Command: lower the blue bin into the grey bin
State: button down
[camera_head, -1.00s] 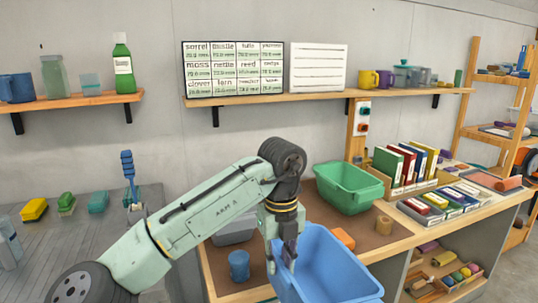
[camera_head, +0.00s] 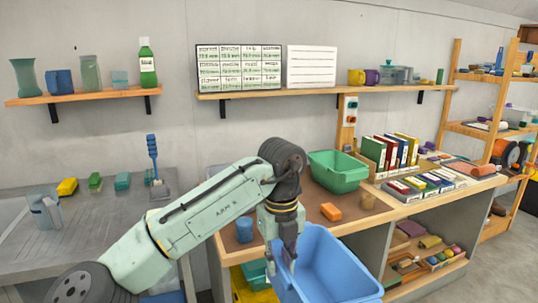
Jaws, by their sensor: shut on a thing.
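The blue bin (camera_head: 338,262) hangs at the lower middle, in front of the wooden bench's front edge, and its lower part is cut off by the picture edge. My gripper (camera_head: 289,262) is shut on the bin's left rim, and the bin looks roughly upright. The inside of the bin looks empty. I cannot make out the grey bin now; my arm covers the part of the bench where a grey container showed earlier.
On the wooden bench (camera_head: 375,222) stand a green bin (camera_head: 338,174), an orange block (camera_head: 331,212), a blue cup (camera_head: 244,231) and rows of books (camera_head: 390,151). Teal and yellow containers (camera_head: 250,285) sit below the bench. A grey table (camera_head: 105,235) is at left.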

jog(key=s+a+f+n+b, duration=0.1)
jog(key=f+n+b, duration=0.2)
jog(key=f+n, duration=1.3)
jog(key=s+a+f+n+b, duration=0.1)
jog(key=f+n+b, duration=0.3)
jog(key=f+n, duration=1.1)
notch_tip(320, 180, down, 24)
jog(key=shift+s+r+n, duration=0.25)
jog(key=shift+s+n, duration=0.15)
jog(key=shift+s, duration=0.2)
jog(key=shift+a, duration=0.1)
